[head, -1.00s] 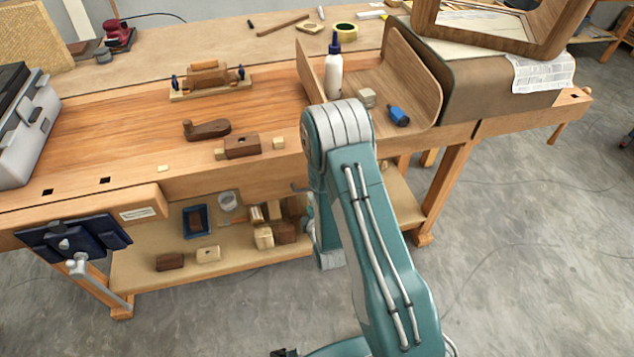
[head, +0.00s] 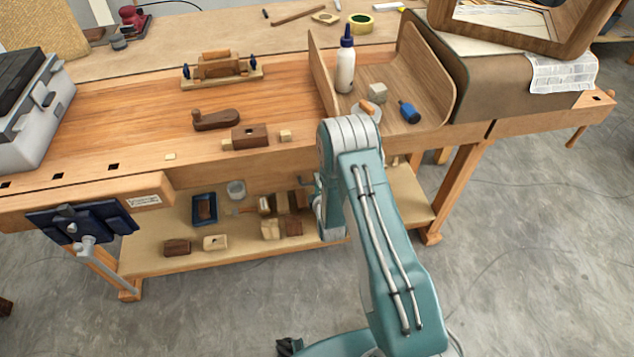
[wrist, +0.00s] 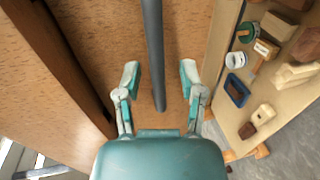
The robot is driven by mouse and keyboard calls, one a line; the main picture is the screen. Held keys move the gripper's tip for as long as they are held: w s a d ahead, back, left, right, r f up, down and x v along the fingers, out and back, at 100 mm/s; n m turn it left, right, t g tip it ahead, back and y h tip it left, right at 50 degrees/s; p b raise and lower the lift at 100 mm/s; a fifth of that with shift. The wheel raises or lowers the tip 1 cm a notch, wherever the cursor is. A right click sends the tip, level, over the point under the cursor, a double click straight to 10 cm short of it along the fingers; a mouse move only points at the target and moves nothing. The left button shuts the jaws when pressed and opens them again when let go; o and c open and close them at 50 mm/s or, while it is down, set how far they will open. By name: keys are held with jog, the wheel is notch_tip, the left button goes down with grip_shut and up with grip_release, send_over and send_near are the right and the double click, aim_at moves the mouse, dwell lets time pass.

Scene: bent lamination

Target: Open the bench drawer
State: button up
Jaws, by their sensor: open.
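In the wrist view a dark grey bar handle (wrist: 153,40) runs across a brown wooden front (wrist: 95,45), which I take to be the bench drawer. My gripper (wrist: 160,78) is open, one finger on each side of the bar. The bar is between the fingers and neither finger is visibly closed on it. I cannot tell how deep the bar sits between them. In the head view my own arm hides the gripper and most of the drawer front. No drawer gap shows.
The workbench (head: 100,140) carries a glue bottle (head: 346,65), a blue-handled tool (head: 409,112) and a wooden plane (head: 216,120). A lower shelf (head: 150,255) holds several blocks and a blue tray (head: 204,209). A vise (head: 80,220) juts out at left. Floor at right is clear.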

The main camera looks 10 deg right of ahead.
jog(key=shift+w+a, duration=0.2)
jog(key=shift+a, duration=0.35)
jog(key=shift+c, duration=0.3)
jog(key=c, duration=0.5)
jog(key=shift+d, duration=0.15)
grip_shut()
jog(key=shift+d, duration=0.1)
jog(key=shift+s+f, duration=0.1)
